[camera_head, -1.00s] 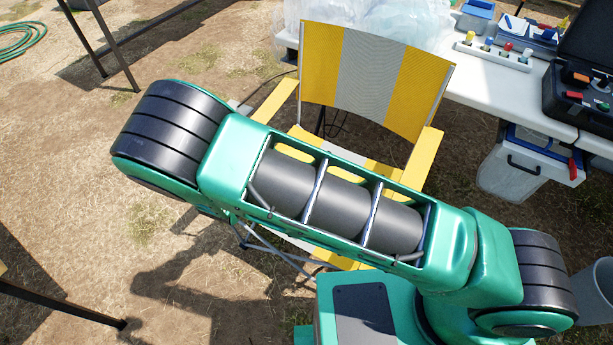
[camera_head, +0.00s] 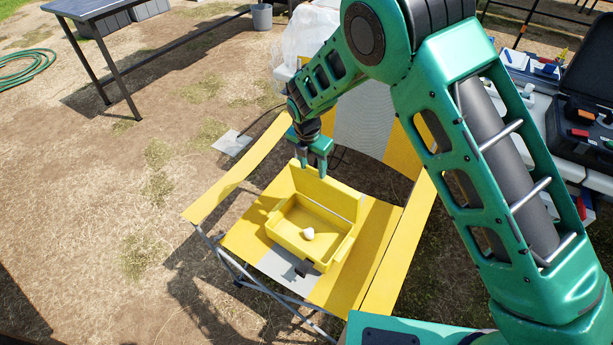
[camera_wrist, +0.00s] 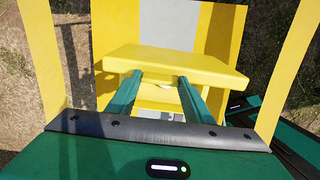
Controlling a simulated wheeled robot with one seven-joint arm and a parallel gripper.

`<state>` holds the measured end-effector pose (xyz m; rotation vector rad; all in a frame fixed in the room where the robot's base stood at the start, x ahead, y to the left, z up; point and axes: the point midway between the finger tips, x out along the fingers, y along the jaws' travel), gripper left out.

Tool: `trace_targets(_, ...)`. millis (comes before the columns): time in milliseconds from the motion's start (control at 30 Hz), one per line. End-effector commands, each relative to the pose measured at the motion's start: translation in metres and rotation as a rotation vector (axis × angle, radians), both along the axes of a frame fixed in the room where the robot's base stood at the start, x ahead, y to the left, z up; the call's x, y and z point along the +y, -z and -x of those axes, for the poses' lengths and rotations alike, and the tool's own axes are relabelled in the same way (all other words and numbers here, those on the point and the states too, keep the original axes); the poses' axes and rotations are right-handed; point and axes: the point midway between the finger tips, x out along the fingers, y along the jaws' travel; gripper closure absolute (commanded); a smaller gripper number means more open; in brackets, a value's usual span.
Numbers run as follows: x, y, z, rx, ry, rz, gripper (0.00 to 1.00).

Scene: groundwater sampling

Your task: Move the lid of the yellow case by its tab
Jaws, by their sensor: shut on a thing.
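The yellow case (camera_head: 285,238) lies open on the seat of a yellow and grey folding chair. A small white rounded thing (camera_head: 307,233) lies inside it. The lid (camera_head: 335,193) stands roughly upright along the case's back edge. My gripper (camera_head: 312,167) is at the lid's top edge, shut on the lid, with the fingers pointing down. The wrist view shows the lid (camera_wrist: 170,62) as a broad yellow slab at the tips of my gripper (camera_wrist: 160,80). The tab itself is hard to make out between the fingers.
The chair's yellow armrests (camera_head: 235,170) flank the case. The chair's backrest (camera_head: 365,120) rises behind the lid. A white table with a black open case (camera_head: 585,110) is at right.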

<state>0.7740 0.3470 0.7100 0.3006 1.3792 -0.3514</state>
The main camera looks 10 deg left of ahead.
Motion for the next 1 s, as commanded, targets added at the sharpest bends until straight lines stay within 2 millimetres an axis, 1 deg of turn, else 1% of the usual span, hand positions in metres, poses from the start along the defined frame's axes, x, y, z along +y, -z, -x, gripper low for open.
trace_targets(33,-0.007,0.001,-0.011,0.031,0.006,-0.014,0.94)
trace_targets(100,-0.012,0.0,-0.021,0.073,0.007,-0.032,0.94)
trace_targets(333,-0.024,0.003,-0.047,0.196,0.004,-0.084,0.94)
trace_targets(633,-0.032,0.006,-0.066,0.191,0.002,-0.079,0.94)
trace_targets(1000,-0.035,0.007,-0.071,0.191,0.003,-0.078,0.94)
